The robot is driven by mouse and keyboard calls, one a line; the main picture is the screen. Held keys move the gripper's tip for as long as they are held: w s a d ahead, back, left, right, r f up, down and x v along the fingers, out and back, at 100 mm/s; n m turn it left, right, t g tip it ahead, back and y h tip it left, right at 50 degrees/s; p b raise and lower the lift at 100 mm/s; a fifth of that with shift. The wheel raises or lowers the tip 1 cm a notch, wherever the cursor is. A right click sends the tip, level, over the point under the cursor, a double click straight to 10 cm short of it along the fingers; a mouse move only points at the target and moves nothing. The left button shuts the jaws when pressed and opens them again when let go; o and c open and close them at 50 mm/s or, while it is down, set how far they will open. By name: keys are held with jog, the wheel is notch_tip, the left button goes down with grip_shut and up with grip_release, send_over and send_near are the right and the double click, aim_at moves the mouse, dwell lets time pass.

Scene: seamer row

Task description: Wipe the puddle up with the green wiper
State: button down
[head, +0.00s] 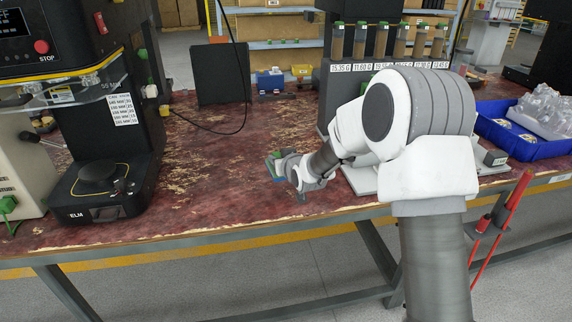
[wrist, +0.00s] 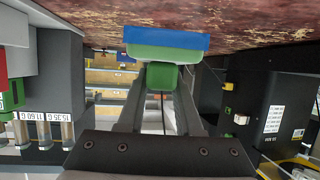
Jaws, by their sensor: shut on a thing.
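The green wiper (wrist: 165,49) has a green block, a blue strip along its far side and a green grip. My gripper (wrist: 161,88) is shut on the green grip in the wrist view. The wiper's blue strip is at the worn red table top (wrist: 260,20), but I cannot tell if it touches. In the head view the wiper (head: 275,164) shows small at the left end of my arm, low over the middle of the table. My arm hides part of the table to its right. I cannot make out a puddle in either view.
A black machine marked ELM (head: 105,190) stands at the left. A grey stand with several green-topped dispensers (head: 345,75) is behind my arm. A blue tray (head: 520,143) with clear bags is at the right. A black panel (head: 221,75) and cable stand behind. The table's left middle is clear.

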jog(key=shift+d, duration=0.3)
